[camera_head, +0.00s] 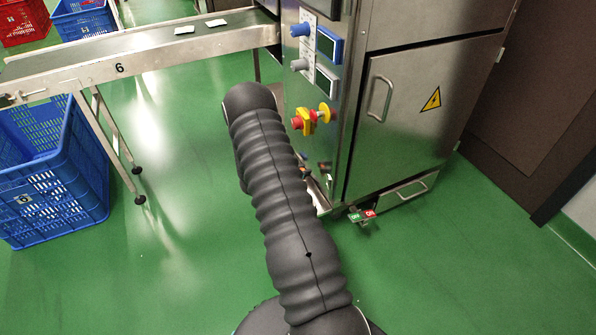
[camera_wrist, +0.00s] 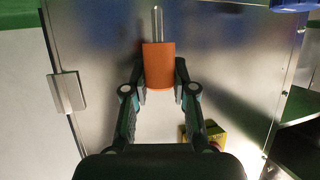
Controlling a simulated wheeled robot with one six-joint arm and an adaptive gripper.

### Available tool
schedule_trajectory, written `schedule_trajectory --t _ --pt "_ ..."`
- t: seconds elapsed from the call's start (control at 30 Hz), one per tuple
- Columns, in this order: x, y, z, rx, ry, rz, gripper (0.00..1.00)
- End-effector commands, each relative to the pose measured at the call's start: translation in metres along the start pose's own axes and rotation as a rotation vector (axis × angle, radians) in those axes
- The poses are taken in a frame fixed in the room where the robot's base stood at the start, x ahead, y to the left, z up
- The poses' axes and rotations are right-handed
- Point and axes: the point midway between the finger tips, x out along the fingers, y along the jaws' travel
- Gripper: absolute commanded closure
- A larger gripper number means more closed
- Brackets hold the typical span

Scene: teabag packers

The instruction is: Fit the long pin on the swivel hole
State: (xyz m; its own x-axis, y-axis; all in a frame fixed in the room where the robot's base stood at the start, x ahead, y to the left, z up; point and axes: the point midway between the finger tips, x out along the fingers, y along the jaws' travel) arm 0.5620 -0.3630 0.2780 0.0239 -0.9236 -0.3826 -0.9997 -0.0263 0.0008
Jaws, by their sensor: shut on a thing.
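My gripper (camera_wrist: 161,88) is shut on the orange handle, one finger on each side. The rod's tip is clear of the fingers, in front of a steel panel (camera_wrist: 100,60); I cannot tell whether it touches anything. I cannot make out the swivel hole in either view. In the head view my black-sleeved arm hides most of the gripper area beside the steel machine (camera_head: 420,130).
The machine's front carries a blue knob (camera_head: 300,30), a red and yellow button (camera_head: 303,121) and a door handle (camera_head: 380,98). Green and red tags (camera_head: 361,215) hang low at its corner. A conveyor (camera_head: 150,62) and blue crate (camera_head: 60,185) stand left. Green floor is open between.

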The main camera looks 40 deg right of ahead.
Motion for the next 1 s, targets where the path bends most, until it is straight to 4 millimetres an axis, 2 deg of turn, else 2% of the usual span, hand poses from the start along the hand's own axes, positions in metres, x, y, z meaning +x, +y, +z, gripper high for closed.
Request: schedule_trajectory --t 0.2,0.4,0.67,1.0 --pt "-0.025 0.041 -0.020 -0.001 -0.001 -0.001 1.00" --pt "-0.038 0.066 -0.030 0.000 0.000 0.000 1.00" --pt "-0.042 0.075 -0.031 0.000 0.000 -0.001 1.00" --pt "-0.030 0.075 -0.011 0.001 -0.001 0.001 1.00"
